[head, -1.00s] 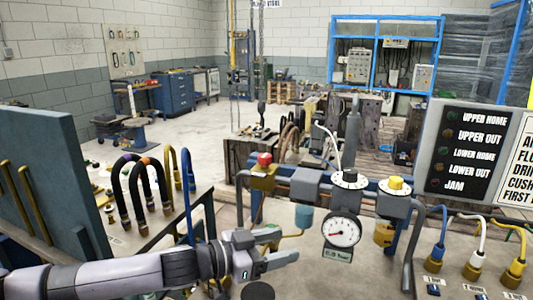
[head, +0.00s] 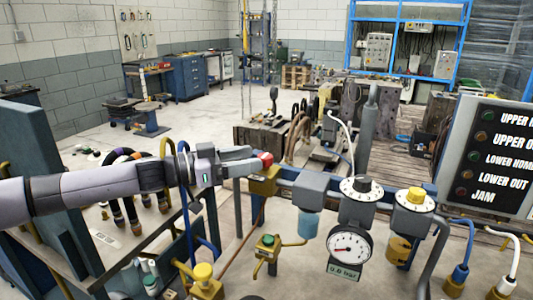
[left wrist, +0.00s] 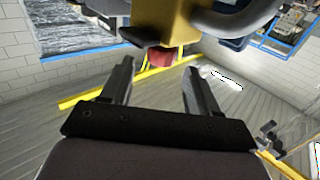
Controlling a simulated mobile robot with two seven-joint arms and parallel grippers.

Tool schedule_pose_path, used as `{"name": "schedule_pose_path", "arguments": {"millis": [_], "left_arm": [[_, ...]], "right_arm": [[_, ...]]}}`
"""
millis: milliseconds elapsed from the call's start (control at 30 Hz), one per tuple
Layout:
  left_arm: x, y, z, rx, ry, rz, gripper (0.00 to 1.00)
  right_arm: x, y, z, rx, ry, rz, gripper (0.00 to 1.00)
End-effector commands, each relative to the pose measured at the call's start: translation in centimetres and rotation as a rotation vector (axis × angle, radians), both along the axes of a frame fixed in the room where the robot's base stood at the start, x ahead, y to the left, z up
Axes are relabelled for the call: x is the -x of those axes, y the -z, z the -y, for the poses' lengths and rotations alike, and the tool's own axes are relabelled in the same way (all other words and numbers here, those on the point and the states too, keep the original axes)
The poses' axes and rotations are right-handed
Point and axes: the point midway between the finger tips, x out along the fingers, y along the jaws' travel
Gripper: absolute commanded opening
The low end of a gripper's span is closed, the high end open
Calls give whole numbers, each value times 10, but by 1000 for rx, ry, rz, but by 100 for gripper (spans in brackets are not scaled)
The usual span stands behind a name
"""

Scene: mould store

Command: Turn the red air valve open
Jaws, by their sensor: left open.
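The red air valve (head: 267,158) is a small red knob on a brass body (head: 263,181) at the left end of the pipe assembly. My left gripper (head: 256,161) has its fingers at the knob's left side and partly covers it. In the left wrist view my left gripper (left wrist: 158,70) is open. The red knob (left wrist: 160,57) lies in the gap's line at the fingertips, under the brass body (left wrist: 165,22). I cannot tell whether a finger touches it. My right gripper is not in view.
Below stand a green-topped valve (head: 267,243) and a yellow knob (head: 203,271). A panel of labelled lamps (head: 490,157) stands at right.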

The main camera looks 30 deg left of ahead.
Motion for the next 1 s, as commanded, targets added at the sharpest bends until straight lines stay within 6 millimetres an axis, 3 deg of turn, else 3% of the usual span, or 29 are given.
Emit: {"name": "schedule_pose_path", "arguments": {"millis": [300, 733, 900, 1000], "left_arm": [[-30, 0, 27, 0, 1, 0, 60], [-36, 0, 32, -1, -1, 0, 60], [-36, 0, 32, -1, -1, 0, 10], [-36, 0, 32, -1, -1, 0, 11]], "right_arm": [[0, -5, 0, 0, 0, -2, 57], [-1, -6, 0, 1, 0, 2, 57], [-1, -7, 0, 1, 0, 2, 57], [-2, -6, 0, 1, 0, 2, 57]]}}
